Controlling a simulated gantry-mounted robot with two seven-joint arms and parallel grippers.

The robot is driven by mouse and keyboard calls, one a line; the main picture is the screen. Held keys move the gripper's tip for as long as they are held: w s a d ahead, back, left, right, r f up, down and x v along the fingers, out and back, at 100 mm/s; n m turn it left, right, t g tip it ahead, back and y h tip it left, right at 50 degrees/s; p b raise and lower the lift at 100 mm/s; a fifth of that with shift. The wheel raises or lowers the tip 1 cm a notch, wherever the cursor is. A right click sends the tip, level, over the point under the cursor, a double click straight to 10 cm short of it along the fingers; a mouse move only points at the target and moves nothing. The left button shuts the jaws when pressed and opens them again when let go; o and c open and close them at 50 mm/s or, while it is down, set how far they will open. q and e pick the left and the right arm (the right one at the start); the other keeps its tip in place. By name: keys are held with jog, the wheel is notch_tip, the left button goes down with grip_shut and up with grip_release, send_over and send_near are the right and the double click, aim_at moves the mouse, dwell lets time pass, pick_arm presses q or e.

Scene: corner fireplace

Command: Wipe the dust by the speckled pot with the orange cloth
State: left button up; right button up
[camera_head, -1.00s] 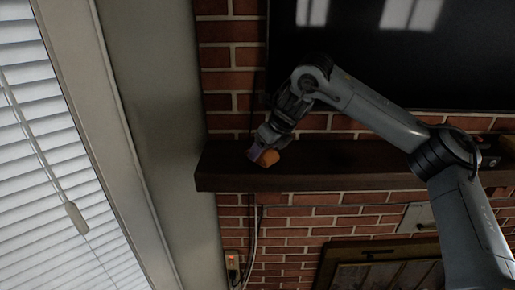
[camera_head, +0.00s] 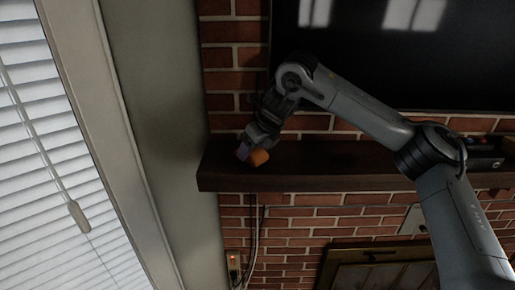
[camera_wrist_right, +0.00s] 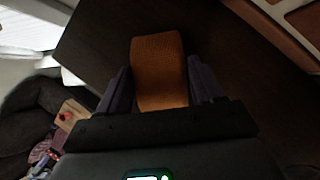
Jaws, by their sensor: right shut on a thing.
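My right gripper (camera_head: 252,152) is shut on the orange cloth (camera_head: 259,158), at the left part of the dark mantel shelf (camera_head: 330,181). In the right wrist view the cloth (camera_wrist_right: 160,72) is a folded orange block between the two purple fingers of the gripper (camera_wrist_right: 158,88). It is over the dark shelf top (camera_wrist_right: 230,62); I cannot tell for sure whether it touches it. I cannot make out the speckled pot or any dust in these frames. My left gripper is not in view.
A large black screen (camera_head: 400,55) hangs on the brick wall above the shelf. A dark item (camera_head: 484,158) is at the shelf's right end. A pale wall (camera_head: 165,130) and window blinds (camera_head: 35,170) are at the left. Cables (camera_head: 253,225) hang below the shelf.

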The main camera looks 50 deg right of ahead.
jog(key=shift+w+a+f, duration=0.15)
jog(key=shift+w+a, duration=0.95)
jog(key=shift+w, duration=0.2)
jog(key=shift+w+a+f, duration=0.15)
jog(key=shift+w+a, duration=0.95)
jog(key=shift+w, duration=0.15)
jog(key=shift+w+a, duration=1.05)
jog(key=shift+w, duration=0.15)
jog(key=shift+r, duration=0.15)
jog(key=shift+r, duration=3)
notch_tip(320, 180, up, 3)
jog(key=shift+s, duration=0.1)
